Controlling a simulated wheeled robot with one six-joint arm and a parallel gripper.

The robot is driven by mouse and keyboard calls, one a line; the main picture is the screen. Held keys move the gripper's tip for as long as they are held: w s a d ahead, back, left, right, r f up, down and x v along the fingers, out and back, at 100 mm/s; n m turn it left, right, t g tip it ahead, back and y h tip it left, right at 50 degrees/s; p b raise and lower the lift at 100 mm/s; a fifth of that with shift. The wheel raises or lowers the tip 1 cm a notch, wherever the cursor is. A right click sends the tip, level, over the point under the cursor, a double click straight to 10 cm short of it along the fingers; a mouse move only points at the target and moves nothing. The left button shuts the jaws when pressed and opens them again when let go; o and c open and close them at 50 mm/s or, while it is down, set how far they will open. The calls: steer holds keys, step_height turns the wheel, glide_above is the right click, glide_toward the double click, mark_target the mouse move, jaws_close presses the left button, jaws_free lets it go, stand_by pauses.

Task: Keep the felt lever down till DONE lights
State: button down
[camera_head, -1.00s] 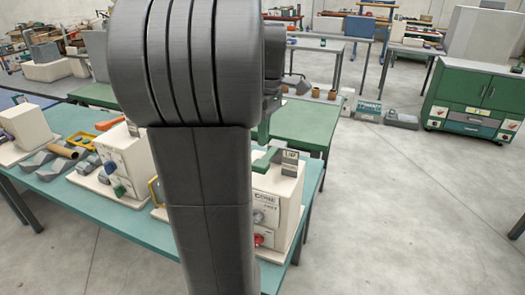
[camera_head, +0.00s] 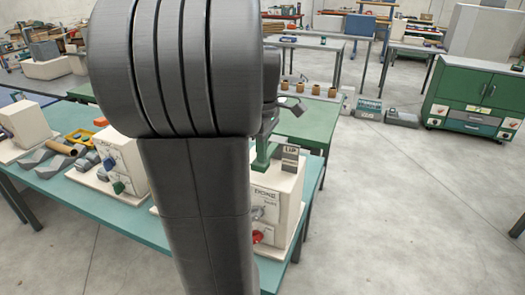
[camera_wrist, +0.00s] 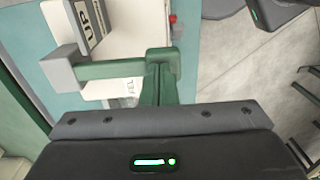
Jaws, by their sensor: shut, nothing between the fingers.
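The winder is a pale box (camera_head: 285,196) on the teal table, with a panel marked DONE. It has a red knob and a small upright sign (camera_head: 290,158). In the wrist view, a green lever bar (camera_wrist: 110,70) runs across, with a grey block (camera_wrist: 61,70) at its left end. My gripper (camera_wrist: 163,76) is shut and empty, its green fingers overlapping the bar's right end; contact is not clear. In the head view my gripper (camera_head: 262,161) is over the box's top left. My arm hides the box's left part. I cannot tell whether DONE is lit.
Another pale machine (camera_head: 122,160) with coloured knobs stands left on the teal table (camera_head: 110,215), near grey blocks and a yellow tray. A green table (camera_head: 305,128) stands behind. A green cabinet (camera_head: 475,100) is at the right. The floor right is clear.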

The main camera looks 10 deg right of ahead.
steer(key=f+b, duration=0.1)
steer(key=t+b, duration=0.1)
steer(key=f+h+b, duration=0.1)
steer(key=shift+s+a+f+t, duration=0.25)
steer(key=shift+s+f+t, duration=0.05)
steer(key=shift+s+f, duration=0.05)
steer(key=shift+s+f+t+h+b, duration=0.2)
steer(key=shift+t+h+b, duration=0.1)
steer(key=shift+b, duration=0.25)
steer(key=shift+f, duration=0.2)
steer(key=shift+r, duration=0.1)
steer(key=shift+w+r+p, duration=0.1)
steer(key=shift+r+p, duration=0.45)
steer(key=shift+p, duration=0.1)
step_height(320, 180, up, 13)
steer(key=s+a+p, duration=0.1)
steer(key=p, duration=0.1)
steer(key=shift+s+r+p, duration=0.2)
steer(key=shift+s+p, duration=0.1)
steer(key=shift+p, duration=0.1)
